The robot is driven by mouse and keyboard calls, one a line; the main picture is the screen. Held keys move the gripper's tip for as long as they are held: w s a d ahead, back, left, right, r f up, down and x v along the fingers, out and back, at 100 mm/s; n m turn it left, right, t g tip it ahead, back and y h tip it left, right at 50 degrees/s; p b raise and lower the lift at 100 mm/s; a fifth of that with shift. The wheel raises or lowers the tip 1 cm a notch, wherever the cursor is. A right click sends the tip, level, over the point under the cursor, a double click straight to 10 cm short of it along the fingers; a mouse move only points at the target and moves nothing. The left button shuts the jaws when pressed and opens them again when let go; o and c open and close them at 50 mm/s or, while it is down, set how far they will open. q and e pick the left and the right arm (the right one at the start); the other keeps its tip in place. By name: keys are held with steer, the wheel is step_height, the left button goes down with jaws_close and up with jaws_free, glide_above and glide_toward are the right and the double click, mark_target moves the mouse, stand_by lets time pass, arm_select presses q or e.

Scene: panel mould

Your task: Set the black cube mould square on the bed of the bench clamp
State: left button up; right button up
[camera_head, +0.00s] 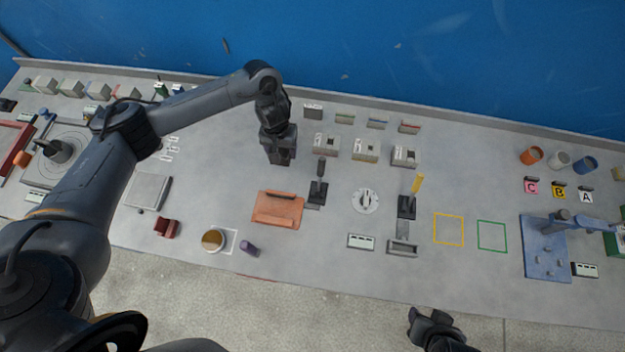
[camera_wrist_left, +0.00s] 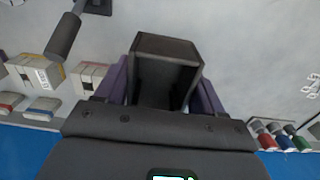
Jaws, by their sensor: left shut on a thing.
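My left gripper (camera_head: 281,158) is shut on the black cube mould (camera_wrist_left: 165,75), which sits between the purple-grey fingers in the left wrist view. The mould looks like a dark open-sided box. In the head view gripper and mould merge into one dark shape over the bench, behind the orange-brown plate.
The orange-brown plate (camera_head: 278,209) lies in front of my left gripper. Several grey blocks (camera_head: 326,146) stand right of it. A white dial (camera_head: 366,200) lies between the two levers. Yellow (camera_head: 449,229) and green (camera_head: 492,236) outlined squares are empty.

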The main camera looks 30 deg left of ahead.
arm_select(q)
steer(key=b, duration=0.3)
glide_above(283, 176)
step_height(283, 176, down, 7)
steer(key=shift+f, duration=0.15)
steer(key=shift+w+f+b, duration=0.1)
steer(key=shift+f+b, duration=0.2)
steer(key=shift+f, duration=2.2)
steer(key=shift+f, duration=0.15)
steer(key=o, duration=1.2)
steer(key=shift+c, duration=0.2)
